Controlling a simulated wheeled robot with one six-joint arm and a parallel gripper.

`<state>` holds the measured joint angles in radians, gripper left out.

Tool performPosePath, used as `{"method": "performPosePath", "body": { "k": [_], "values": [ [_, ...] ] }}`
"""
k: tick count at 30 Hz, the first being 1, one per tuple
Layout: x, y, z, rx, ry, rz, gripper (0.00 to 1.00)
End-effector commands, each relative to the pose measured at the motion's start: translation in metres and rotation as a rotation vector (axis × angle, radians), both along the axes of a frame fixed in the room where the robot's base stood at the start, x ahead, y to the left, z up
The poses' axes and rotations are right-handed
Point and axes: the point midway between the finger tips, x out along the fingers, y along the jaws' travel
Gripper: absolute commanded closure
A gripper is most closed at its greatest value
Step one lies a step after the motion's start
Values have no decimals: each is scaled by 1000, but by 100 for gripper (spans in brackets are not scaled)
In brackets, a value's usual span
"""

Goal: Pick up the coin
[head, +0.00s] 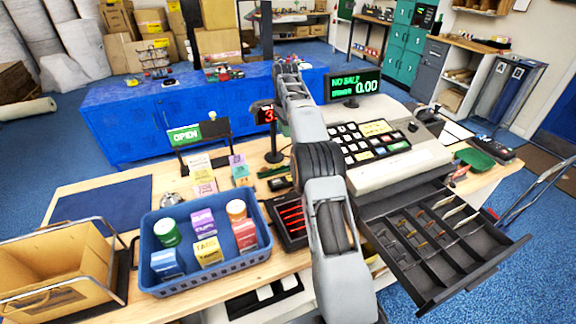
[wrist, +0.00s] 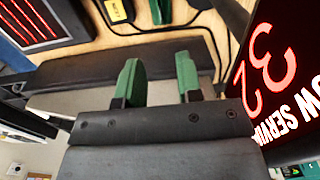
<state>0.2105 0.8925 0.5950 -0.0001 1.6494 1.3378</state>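I cannot make out a coin for certain in either view. The open cash drawer (head: 447,283) at the right in the head view has several compartments with small items too small to tell apart. My gripper (wrist: 160,78) shows in the wrist view with its two green-padded fingers apart and nothing between them. In the head view my arm rises up the middle of the counter and hides part of it. My fingers are not clear there. My gripper is away from the drawer, near the red-lit "now serving" display (wrist: 262,68).
A blue basket (head: 205,276) of small boxes and jars stands at the front left of the counter. The cash register (head: 425,155) stands behind the drawer, with a green "no sale" display (head: 353,87). A black tray with red slots (head: 289,220) lies left of my arm.

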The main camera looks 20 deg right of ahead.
Motion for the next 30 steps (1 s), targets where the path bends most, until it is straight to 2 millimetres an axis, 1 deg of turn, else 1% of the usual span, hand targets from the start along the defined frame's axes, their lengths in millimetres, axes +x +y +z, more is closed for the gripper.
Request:
{"method": "performPosePath", "body": {
  "k": [6,12,16,23,30],
  "values": [
    [2,-3,-39,2,8,-29,67],
    [2,-2,-70,2,7,-28,67],
    [2,-2,-83,2,7,-27,67],
    [2,-2,-95,2,7,-26,67],
    [0,-3,-126,2,8,-26,67]
  ]
}}
